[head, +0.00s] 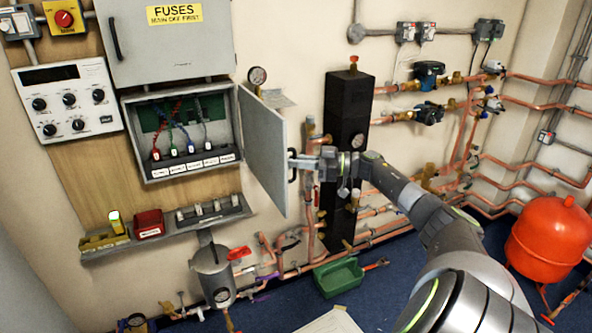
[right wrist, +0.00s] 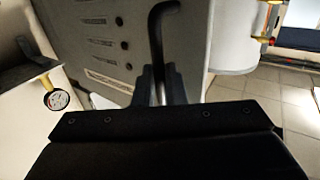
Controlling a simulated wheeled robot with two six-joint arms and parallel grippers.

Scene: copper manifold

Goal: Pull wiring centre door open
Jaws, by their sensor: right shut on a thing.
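The wiring centre (head: 141,179) is a grey box on the wall, with coloured wires and a row of labelled terminals showing inside. Its grey door (head: 262,150) stands swung open, hinged at the right side of the box and sticking out into the room. My right gripper (head: 297,163) is shut on the dark door handle (head: 292,176) at the door's free edge. In the right wrist view the black curved handle (right wrist: 158,30) rises from between the two fingers of the gripper (right wrist: 158,88). My left gripper is not in view.
A closed grey fuse cabinet (head: 165,45) hangs above the box. A shelf (head: 165,233) with small items is below. A black column (head: 347,120), copper pipes and a pressure gauge (head: 257,75) stand close to the door. A green crate (head: 338,277) and red tank (head: 549,240) are lower right.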

